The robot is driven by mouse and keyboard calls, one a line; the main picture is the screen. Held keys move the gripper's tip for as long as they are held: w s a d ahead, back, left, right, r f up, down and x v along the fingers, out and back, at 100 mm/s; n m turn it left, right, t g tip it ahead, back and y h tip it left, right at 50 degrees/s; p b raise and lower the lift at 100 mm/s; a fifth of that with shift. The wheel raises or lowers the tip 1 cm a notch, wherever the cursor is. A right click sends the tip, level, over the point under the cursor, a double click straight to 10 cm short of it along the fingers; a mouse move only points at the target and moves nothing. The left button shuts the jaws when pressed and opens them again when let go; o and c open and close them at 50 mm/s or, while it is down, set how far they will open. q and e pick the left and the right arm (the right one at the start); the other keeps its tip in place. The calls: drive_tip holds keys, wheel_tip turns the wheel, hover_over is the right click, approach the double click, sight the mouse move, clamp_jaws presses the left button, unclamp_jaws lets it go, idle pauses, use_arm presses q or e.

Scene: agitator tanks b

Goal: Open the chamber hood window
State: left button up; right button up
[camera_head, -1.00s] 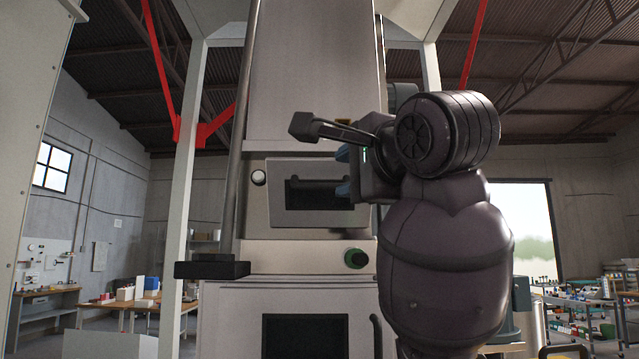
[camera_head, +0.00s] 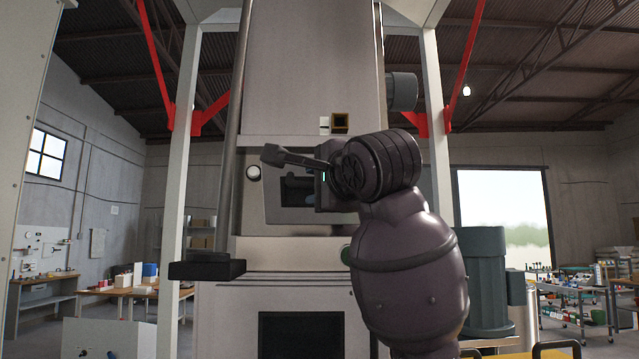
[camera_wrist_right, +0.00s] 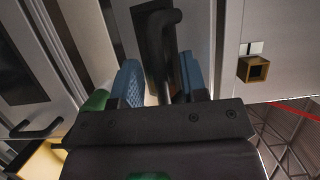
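The chamber hood window (camera_head: 252,207) is a grey framed panel with a dark pane on the front of the machine; it looks closed. My right gripper (camera_head: 318,188) is in front of its right part and hides much of it. In the right wrist view, the blue-padded fingers of my right gripper (camera_wrist_right: 160,85) are apart, with the window's dark bar handle (camera_wrist_right: 164,35) between them. Gaps seem to show beside the handle, so the gripper looks open around it. My left gripper is not in view.
A round white knob (camera_head: 253,173) is left of the window. A black block (camera_head: 207,269) juts out at the lower left. A green button (camera_head: 345,254) is partly behind my right arm. A small brown square tube (camera_head: 340,123) sticks out above.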

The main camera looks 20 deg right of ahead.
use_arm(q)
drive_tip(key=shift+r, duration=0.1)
use_arm(e)
clamp_jaws()
drive_tip(key=shift+f, duration=0.15)
